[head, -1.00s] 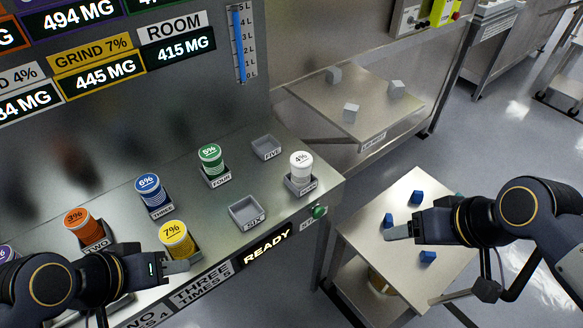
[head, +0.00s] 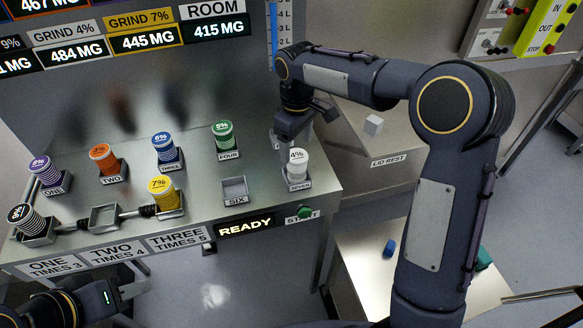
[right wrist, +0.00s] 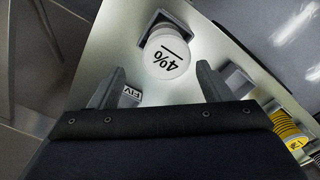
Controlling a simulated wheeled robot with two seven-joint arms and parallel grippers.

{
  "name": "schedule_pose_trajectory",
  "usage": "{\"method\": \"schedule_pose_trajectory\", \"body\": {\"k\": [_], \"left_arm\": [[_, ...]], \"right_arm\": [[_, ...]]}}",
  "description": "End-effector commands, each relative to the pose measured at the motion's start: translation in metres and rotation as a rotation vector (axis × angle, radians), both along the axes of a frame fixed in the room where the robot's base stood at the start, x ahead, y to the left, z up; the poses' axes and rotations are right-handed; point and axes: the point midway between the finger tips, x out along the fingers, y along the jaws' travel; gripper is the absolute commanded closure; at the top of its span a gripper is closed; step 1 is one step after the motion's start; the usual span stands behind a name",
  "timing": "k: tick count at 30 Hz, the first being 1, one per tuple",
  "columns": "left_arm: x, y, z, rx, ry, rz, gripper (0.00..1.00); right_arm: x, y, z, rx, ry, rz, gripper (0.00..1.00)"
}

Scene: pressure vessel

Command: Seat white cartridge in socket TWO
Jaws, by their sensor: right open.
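The white cartridge (head: 297,168), marked 4%, stands in a tray at the right end of the bench; the right wrist view shows its white lid (right wrist: 167,52). My right gripper (head: 300,125) is above and behind it, open, with its fingers apart (right wrist: 160,85) and the lid beyond the gap between them. Behind the label TWO TIMES 4 lies an empty square socket (head: 104,217). Another back-row socket labelled TWO holds the orange cartridge (head: 104,158). My left gripper (head: 125,288) is at the lower left in front of the bench; its jaws are unclear.
The black cartridge (head: 28,220) and yellow cartridge (head: 162,194) flank the empty front socket. Purple (head: 44,170), blue (head: 166,149) and green (head: 224,137) cartridges stand behind. Tray SIX (head: 234,190) is empty.

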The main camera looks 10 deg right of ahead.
Motion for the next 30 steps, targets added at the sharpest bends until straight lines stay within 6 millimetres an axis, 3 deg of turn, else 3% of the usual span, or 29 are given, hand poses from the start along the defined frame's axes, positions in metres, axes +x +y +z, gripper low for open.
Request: {"method": "schedule_pose_trajectory", "body": {"k": [15,24,30], "left_arm": [[0.0,0.0,0.011,0.0,0.0,0.0,0.64],[0.0,0.0,0.011,0.0,0.0,0.0,0.64],[0.0,0.0,0.011,0.0,0.0,0.0,0.64]], "right_arm": [[-0.013,0.001,-0.065,0.001,0.003,-0.001,0.28],[-0.012,0.001,-0.072,0.001,0.0,-0.003,0.28],[-0.012,0.001,-0.072,0.001,0.0,-0.003,0.52]]}}
